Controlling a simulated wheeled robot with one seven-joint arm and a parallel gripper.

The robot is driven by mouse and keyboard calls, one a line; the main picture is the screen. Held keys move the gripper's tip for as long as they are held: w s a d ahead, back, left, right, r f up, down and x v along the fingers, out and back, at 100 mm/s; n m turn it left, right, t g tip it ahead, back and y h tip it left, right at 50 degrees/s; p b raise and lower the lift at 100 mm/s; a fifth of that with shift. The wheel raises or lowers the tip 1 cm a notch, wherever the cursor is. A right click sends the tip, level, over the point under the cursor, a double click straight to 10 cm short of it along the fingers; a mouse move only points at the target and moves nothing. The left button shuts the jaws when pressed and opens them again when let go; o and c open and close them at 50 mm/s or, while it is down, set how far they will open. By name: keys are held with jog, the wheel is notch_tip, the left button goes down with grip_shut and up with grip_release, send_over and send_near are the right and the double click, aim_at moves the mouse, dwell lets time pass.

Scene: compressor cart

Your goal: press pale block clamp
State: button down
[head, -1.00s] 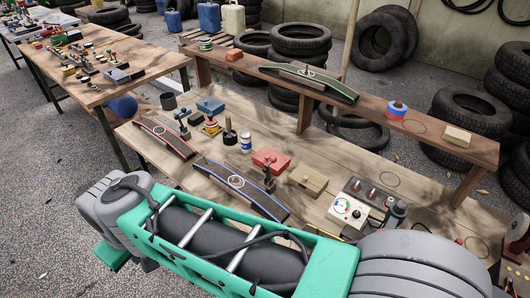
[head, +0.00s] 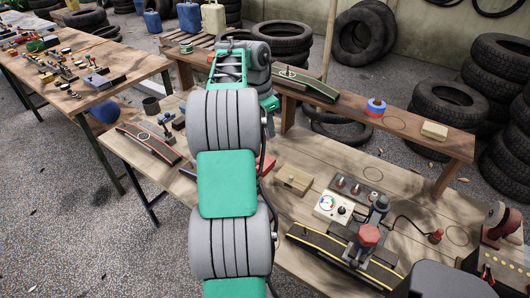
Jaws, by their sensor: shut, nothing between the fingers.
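A pale wooden block (head: 293,179) lies on the near workbench, just right of my arm in the head view. A small dark fitting shows at its left end. I cannot make out a separate clamp beside it. Another pale block (head: 434,130) lies on the raised shelf at the right. My green and grey arm rises through the middle of the view and covers part of the bench left of the pale block. My gripper is not visible.
A red block (head: 266,164) is partly hidden by my arm. A gauge box (head: 333,207) and a yellow-edged black ramp (head: 345,256) with a red-topped device (head: 368,236) stand to the right. A red-edged ramp (head: 148,143) is at left. The raised shelf (head: 455,145) runs behind.

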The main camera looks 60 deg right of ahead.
notch_tip(320, 180, down, 9)
jog(key=a, duration=0.2)
jog(key=shift+w+a+b, duration=0.2)
jog(key=shift+w+b, duration=0.15)
jog(key=shift+b, duration=0.1)
jog(key=shift+a+b, duration=0.1)
jog(key=shift+b, duration=0.35)
